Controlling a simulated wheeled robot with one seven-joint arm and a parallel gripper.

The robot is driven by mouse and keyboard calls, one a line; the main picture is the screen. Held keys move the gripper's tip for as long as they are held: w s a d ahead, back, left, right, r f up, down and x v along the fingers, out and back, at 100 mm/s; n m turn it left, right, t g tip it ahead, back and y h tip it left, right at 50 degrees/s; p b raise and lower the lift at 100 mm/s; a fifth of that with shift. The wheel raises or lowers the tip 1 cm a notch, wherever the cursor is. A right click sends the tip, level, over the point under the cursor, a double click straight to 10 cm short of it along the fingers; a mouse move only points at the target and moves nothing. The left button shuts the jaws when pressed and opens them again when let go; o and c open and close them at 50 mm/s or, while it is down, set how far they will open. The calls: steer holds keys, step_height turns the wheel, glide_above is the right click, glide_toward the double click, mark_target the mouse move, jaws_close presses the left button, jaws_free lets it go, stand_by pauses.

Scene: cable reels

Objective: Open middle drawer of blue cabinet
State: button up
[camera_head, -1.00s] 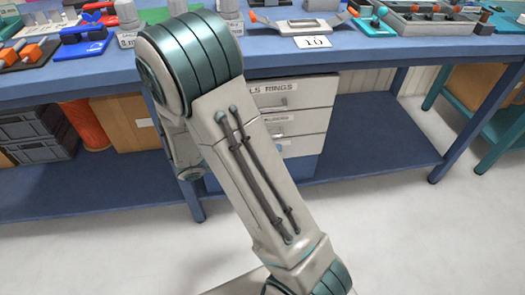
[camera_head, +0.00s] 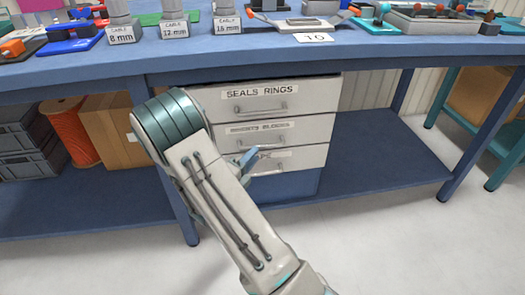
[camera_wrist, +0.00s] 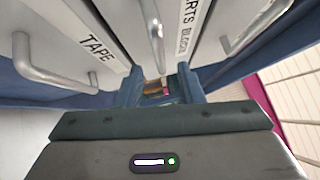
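The cabinet under the bench has three light grey drawers above a blue base (camera_head: 300,184). The top drawer (camera_head: 310,97) is labelled SEALS RINGS. The middle drawer (camera_head: 310,130), with a BLOCKS label, looks shut and flush; my arm hides its left part. The bottom drawer (camera_head: 308,157) is partly hidden. In the wrist view, the middle drawer's handle (camera_wrist: 156,32) lies ahead, between the TAPE drawer's handle (camera_wrist: 45,72) and the top handle (camera_wrist: 258,25). My gripper (camera_wrist: 158,84) has its blue fingers apart, near the middle handle's end; contact is unclear. In the head view, a blue finger shows beside the drawers.
The blue bench (camera_head: 250,57) overhangs the cabinet and carries cable blocks and tools. An orange reel (camera_head: 70,133) and a cardboard box (camera_head: 112,130) stand on the lower shelf at left. The lower shelf (camera_head: 385,150) is clear right of the cabinet.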

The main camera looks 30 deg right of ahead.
mark_target(262, 147)
steer(key=b+x, duration=0.1)
steer(key=x, duration=0.5)
jaws_close()
